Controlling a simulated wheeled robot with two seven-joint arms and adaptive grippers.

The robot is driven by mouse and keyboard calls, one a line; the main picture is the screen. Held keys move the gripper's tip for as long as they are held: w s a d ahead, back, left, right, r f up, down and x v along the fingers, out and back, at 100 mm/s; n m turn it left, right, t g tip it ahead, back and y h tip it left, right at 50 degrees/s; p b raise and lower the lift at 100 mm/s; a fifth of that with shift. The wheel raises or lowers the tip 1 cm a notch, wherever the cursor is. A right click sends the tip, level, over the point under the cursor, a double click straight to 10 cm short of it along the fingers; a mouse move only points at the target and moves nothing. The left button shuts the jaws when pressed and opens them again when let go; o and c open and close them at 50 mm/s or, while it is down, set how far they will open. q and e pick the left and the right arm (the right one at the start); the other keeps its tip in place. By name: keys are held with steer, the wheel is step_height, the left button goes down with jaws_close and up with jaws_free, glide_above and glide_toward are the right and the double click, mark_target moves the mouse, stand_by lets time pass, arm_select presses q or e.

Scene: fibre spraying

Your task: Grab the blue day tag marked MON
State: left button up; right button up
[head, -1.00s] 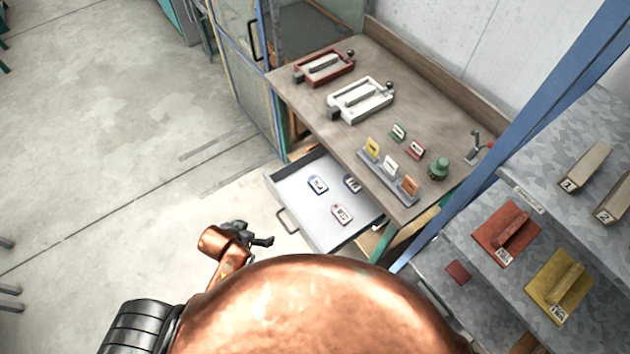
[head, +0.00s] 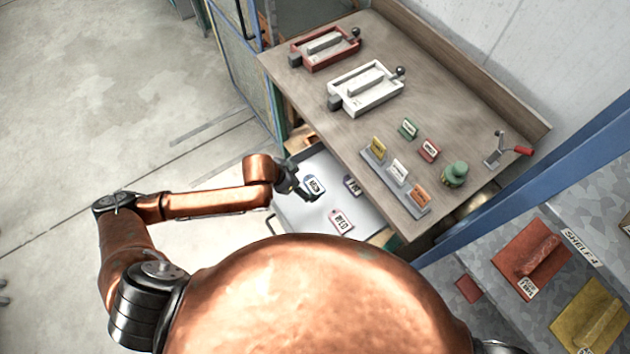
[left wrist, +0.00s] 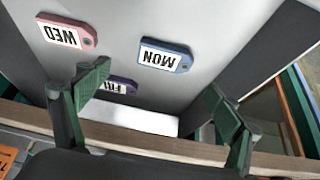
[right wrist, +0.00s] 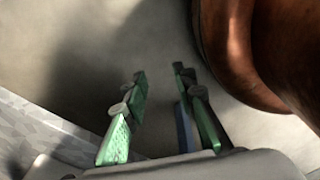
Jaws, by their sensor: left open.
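The blue tag marked MON (head: 314,185) lies in the open drawer (head: 290,215); it also shows in the left wrist view (left wrist: 165,55). A pink tag marked WED (head: 341,220) and a purple tag marked FRI (left wrist: 118,85) lie near it. My left gripper (head: 298,184) is over the drawer beside the MON tag, open and empty. In the left wrist view the MON tag lies beyond the gap between its fingertips (left wrist: 160,88). My right gripper (right wrist: 160,80) shows in the right wrist view, fingers apart over the floor, with nothing seen between them.
The workbench (head: 440,110) overhangs the drawer's far side. It holds red (head: 325,48) and white (head: 365,88) moulds, a card stand (head: 395,180) and a green object (head: 454,174). A blue post (head: 520,170) and a shelf with trowel-like tools stand at right.

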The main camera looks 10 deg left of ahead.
mark_target(313, 184)
arm_select(q)
steer(key=x, duration=0.3)
steer(key=shift+a+b, duration=0.25)
steer(key=shift+b, duration=0.05)
steer(key=x, duration=0.3)
steer(key=shift+w+a+f+b, duration=0.1)
steer(key=shift+w+f+b, duration=0.15)
steer(key=shift+b, duration=0.1)
steer(key=shift+f, duration=0.2)
steer(key=c, duration=1.1)
arm_select(e)
steer(key=shift+s+f, duration=0.75)
steer(key=shift+s, duration=0.15)
arm_select(q)
steer(key=shift+o, duration=0.2)
steer(key=shift+r, duration=0.15)
